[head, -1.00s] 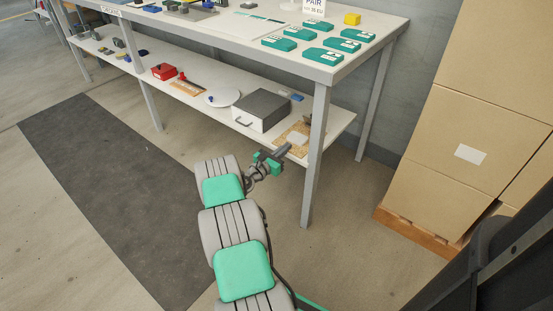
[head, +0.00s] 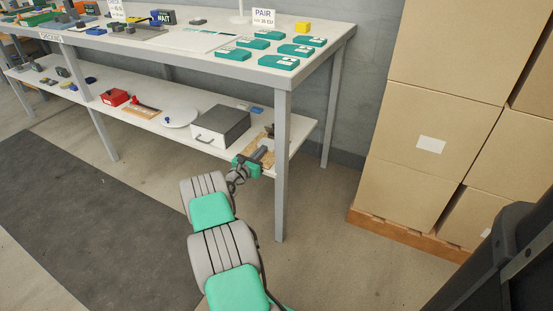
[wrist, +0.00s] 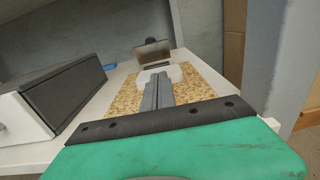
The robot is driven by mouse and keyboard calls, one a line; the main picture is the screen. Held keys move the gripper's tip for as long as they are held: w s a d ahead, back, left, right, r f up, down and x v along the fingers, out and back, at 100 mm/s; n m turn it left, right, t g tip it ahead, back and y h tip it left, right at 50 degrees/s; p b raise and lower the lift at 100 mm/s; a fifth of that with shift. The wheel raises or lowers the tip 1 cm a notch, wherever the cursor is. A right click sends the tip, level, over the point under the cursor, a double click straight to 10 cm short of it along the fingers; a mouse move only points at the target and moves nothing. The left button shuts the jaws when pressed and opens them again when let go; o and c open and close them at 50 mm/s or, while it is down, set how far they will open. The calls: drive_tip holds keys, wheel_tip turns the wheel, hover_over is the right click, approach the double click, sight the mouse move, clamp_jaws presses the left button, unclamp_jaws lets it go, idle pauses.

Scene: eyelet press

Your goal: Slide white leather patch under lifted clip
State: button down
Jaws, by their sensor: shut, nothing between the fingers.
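A tan cork board (wrist: 122,98) lies on the lower shelf, and it also shows in the head view (head: 257,166). The white leather patch (wrist: 174,74) lies on the far part of the board. At the board's far end stands a clip with a raised metal plate (wrist: 153,52) and a dark bar low in front of it. The patch's far edge is close to this bar; I cannot tell whether it is under it. My gripper (wrist: 157,78) is shut and empty, its fingertips over the patch; contact is unclear. In the head view my gripper (head: 266,153) hides the patch.
A grey-topped box with a handle (head: 220,125) stands left of the board, close to my gripper. A table leg (head: 283,170) rises just right. The upper tabletop (head: 268,75), with several green cases, overhangs the shelf. Cardboard boxes (head: 430,145) stand at the right.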

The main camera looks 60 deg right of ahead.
drive_tip(key=shift+w, duration=0.25)
drive_tip(key=shift+w+a, duration=0.1)
drive_tip(key=shift+w, duration=0.05)
